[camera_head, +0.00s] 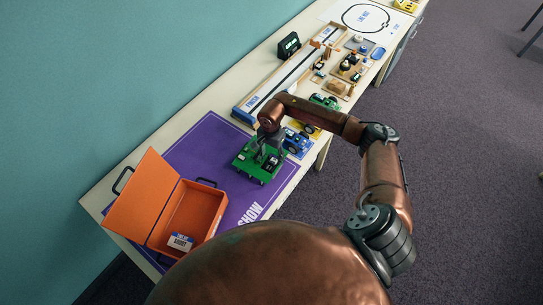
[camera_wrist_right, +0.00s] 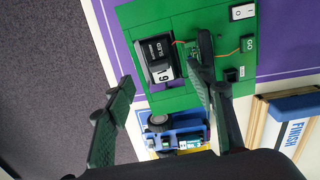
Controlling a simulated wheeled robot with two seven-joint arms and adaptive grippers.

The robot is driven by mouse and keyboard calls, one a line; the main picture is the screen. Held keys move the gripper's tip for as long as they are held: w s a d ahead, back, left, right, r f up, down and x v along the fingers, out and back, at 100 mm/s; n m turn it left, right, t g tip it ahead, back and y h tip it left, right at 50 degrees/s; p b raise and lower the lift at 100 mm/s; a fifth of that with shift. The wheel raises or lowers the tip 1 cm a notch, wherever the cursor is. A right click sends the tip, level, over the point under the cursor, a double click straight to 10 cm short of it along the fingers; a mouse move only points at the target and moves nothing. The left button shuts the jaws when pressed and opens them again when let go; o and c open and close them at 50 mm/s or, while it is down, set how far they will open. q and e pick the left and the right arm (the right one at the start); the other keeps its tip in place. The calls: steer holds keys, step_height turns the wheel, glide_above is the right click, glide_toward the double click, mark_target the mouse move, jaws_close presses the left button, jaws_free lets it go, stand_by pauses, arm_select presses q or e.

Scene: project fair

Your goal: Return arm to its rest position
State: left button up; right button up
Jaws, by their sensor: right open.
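My right arm (camera_head: 385,175) reaches over the table from the right in the head view. Its gripper (camera_head: 262,153) is above the green board, and its fingers hide part of it. In the right wrist view the gripper (camera_wrist_right: 164,68) has its two dark fingers spread wide, with nothing held between them. The green board (camera_head: 246,167) lies on the purple mat and carries a black block and small switches. It also shows beneath the fingers in the wrist view (camera_wrist_right: 140,18). I cannot tell whether a finger touches the board. My left gripper is out of view.
An open orange case (camera_head: 213,200) stands on the purple mat (camera_head: 194,146), with a label card (camera_head: 180,242) at its front. A blue car (camera_head: 297,143) and a green car (camera_head: 324,101) stand beside the long track (camera_head: 285,77). Several small items crowd the table's far part.

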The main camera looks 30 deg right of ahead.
steer(key=shift+r+p, duration=0.55)
steer(key=shift+r, duration=1.05)
